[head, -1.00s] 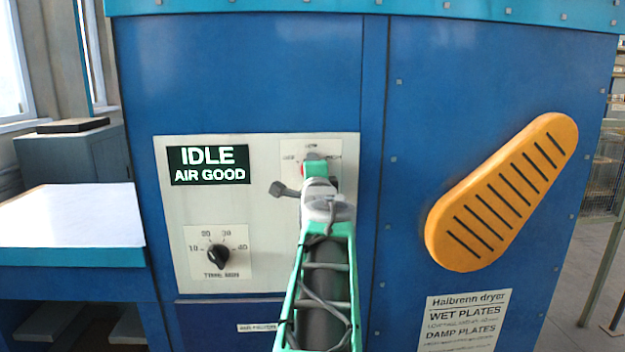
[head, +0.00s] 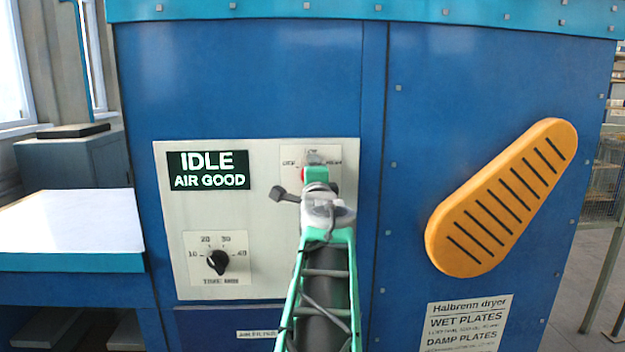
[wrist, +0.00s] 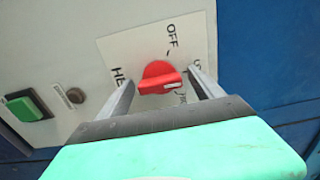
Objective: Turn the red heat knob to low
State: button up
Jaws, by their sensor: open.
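The red heat knob (wrist: 160,78) shows in the wrist view on a white label plate, with "OFF" printed near it and other lettering partly hidden. My gripper (wrist: 162,86) is open, with one finger on each side of the knob. I cannot tell whether the fingers touch it. In the head view my gripper (head: 318,160) is at the knob's label plate (head: 296,153), and my arm hides most of the knob. Only a small bit of red shows there.
The display (head: 208,170) reads "IDLE AIR GOOD". A black time knob (head: 217,262) sits below it. A green button (wrist: 27,104) is at the left in the wrist view. An orange slotted guard (head: 503,198) is to the right. A white-topped table (head: 70,222) stands at the left.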

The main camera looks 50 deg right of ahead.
jog(key=b+v, duration=0.1)
jog(key=v, duration=0.6)
jog(key=shift+s+a+b, duration=0.25)
jog(key=shift+s+b, duration=0.05)
